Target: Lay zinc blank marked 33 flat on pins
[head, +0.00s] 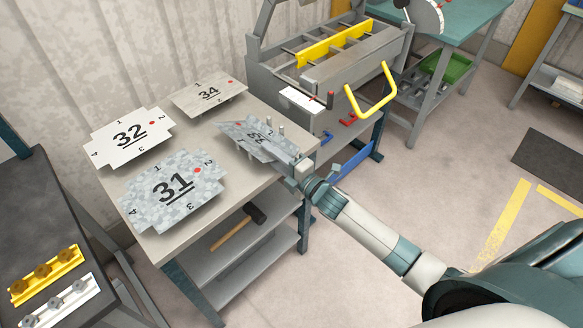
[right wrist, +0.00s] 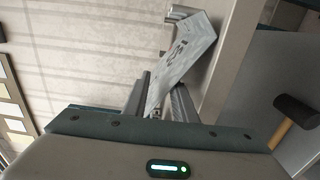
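The zinc blank marked 33 (head: 246,139) is a spangled grey metal sheet at the right side of the table, tilted rather than flat. My right gripper (head: 297,165) is shut on its right edge. In the right wrist view, the blank (right wrist: 183,62) stands between the two fingers (right wrist: 158,100). Short grey pins (head: 282,131) show beside and behind the blank; how it touches them is hidden. A round metal pin end (right wrist: 181,13) shows near the blank's far end in the right wrist view. My left gripper is not in view.
Blanks marked 31 (head: 174,190), 32 (head: 130,134) and 34 (head: 208,94) lie flat over the table (head: 228,212). A hammer (head: 240,225) lies on the shelf below. The bender with a yellow handle (head: 371,91) stands behind. A dark bench (head: 35,215) is at left.

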